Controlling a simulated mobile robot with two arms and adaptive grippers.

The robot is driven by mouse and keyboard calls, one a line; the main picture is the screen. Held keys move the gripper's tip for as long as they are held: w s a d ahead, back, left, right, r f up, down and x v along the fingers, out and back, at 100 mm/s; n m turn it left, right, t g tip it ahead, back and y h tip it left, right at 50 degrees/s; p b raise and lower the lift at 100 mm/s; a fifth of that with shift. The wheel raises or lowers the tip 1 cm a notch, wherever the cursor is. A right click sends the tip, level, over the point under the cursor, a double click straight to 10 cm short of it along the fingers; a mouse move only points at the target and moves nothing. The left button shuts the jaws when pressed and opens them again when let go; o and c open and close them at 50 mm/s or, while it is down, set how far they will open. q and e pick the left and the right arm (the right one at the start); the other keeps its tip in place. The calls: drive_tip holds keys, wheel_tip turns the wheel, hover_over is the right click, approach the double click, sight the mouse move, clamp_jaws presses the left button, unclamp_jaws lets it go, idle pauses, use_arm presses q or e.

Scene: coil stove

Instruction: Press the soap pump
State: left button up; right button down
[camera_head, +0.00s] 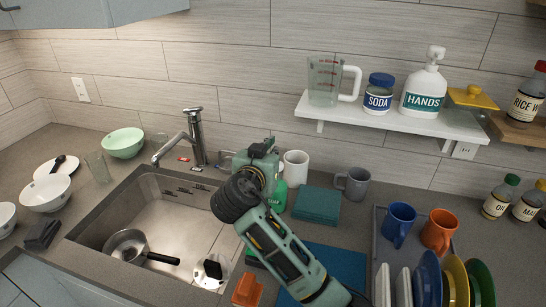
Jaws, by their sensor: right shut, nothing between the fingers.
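A white pump bottle labelled HANDS (424,88) stands upright on the white wall shelf at the upper right, its white pump head on top. A green bottle (278,196) with a partly hidden label stands on the counter behind my right arm; its top is hidden. My right gripper (264,145) is above the counter behind the sink, left of and below the HANDS bottle and clearly apart from it. It is shut and empty, its fingers small and partly hidden by my wrist. My left gripper is out of view.
The white shelf (392,121) also holds a measuring jug (324,84) and a SODA jar (379,94) close left of the pump bottle. A yellow-lidded container (472,98) stands to its right. Below are a grey mug (354,184) and a dish rack. The faucet (196,135) stands left of my gripper.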

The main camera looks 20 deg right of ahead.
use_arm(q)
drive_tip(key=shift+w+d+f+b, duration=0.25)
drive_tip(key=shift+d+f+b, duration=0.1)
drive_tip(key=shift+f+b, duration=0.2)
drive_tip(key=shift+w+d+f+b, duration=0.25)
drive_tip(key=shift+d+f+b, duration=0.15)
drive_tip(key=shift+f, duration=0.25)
use_arm(e)
drive_tip(key=v, duration=0.5)
drive_tip(key=shift+s+d, duration=0.1)
drive_tip(key=shift+s, duration=0.2)
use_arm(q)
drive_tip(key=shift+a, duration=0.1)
use_arm(e)
drive_tip(key=shift+s+r, duration=0.1)
